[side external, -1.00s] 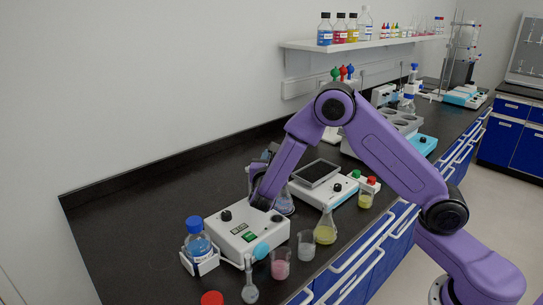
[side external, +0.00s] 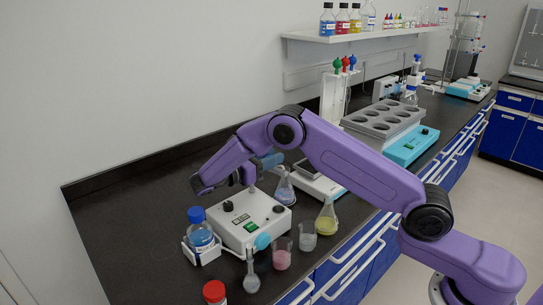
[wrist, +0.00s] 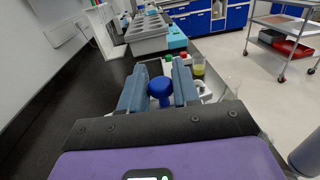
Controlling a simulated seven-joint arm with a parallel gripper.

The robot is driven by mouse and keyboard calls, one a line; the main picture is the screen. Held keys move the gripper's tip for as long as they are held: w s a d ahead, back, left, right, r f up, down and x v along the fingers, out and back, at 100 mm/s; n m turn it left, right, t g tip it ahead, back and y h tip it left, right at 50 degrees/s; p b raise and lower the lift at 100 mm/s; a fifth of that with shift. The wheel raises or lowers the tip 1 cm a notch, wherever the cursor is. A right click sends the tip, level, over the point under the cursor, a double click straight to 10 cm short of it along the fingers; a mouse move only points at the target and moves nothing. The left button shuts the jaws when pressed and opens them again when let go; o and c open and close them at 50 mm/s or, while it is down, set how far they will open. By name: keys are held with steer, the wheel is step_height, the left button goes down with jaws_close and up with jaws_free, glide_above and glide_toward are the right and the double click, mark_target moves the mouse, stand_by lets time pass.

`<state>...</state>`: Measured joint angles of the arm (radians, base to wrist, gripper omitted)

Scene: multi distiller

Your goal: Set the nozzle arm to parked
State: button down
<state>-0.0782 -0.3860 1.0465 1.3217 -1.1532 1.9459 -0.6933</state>
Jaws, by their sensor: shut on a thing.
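A white box-shaped device (side external: 246,229) with black knobs, a green switch and a light-blue side knob stands on the bench. My gripper (side external: 272,160) is above its back edge, with its fingers pointing right along the bench. In the wrist view my gripper (wrist: 159,90) is shut on a round blue knob (wrist: 160,88), which sits between the two blue-grey fingers. I take this knob to be part of the nozzle arm; the rest of that arm is hidden behind my gripper, so its angle cannot be told. The knob is not clear in the side view.
A blue-capped bottle (side external: 200,238) sits in a holder left of the device. Beakers (side external: 281,258), a round flask (side external: 251,283) and a yellow flask (side external: 326,228) stand along the front. A conical flask (side external: 285,190) is close behind. The bench's back left is clear.

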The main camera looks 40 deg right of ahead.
steer(key=shift+a+m+g, duration=0.15)
steer(key=shift+m+g, duration=0.15)
steer(key=shift+g, duration=0.2)
steer(key=c, duration=1)
jaws_free()
steer(key=shift+o, duration=0.2)
steer(key=shift+a, duration=0.1)
steer(key=shift+a, duration=2.4)
step_height(320, 180, up, 7)
steer(key=shift+w, duration=0.35)
steer(key=shift+r, duration=0.1)
